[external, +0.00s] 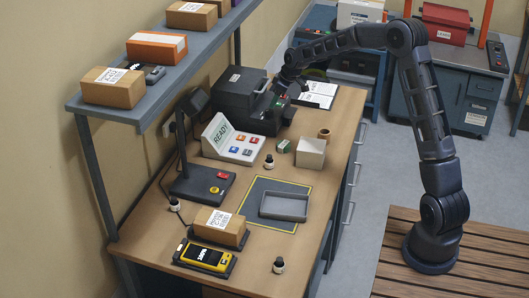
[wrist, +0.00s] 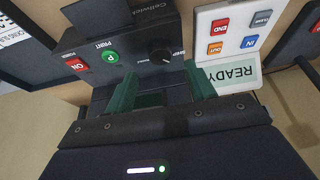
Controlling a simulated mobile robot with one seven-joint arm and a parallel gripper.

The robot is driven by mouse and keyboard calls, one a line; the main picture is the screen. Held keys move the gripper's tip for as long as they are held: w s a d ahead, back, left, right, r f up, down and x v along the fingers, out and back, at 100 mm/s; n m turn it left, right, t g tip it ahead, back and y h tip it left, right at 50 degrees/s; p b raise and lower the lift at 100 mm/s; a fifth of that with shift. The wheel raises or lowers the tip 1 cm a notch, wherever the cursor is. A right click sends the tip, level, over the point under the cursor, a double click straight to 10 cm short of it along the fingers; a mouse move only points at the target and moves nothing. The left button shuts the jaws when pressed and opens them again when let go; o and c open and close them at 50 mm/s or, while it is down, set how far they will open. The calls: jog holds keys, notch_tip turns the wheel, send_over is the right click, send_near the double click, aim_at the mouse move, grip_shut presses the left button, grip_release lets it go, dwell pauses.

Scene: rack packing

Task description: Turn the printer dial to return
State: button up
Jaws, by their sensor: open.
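The printer (external: 243,98) is a dark box at the back of the bench in the external view. In the wrist view its front panel (wrist: 130,32) shows a red ON button (wrist: 77,65), a green PRINT button (wrist: 111,57) and a round black dial (wrist: 161,56) with a white pointer line. The lettering beside the dial is partly hidden, and I cannot tell which setting it points to. My gripper (wrist: 163,85) is open, with two green fingers just in front of the panel, near the dial and empty. In the external view my gripper (external: 281,97) is small beside the printer's front.
A READY console (external: 232,141) with coloured buttons stands beside the printer. A clipboard (external: 318,92), a white box (external: 311,152) and a small brown cup (external: 324,133) are nearby.

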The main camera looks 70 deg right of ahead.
aim_at(270, 110)
jog(key=x, duration=0.5)
jog(key=shift+w+f, duration=0.15)
jog(key=shift+f, duration=0.2)
jog(key=c, duration=1)
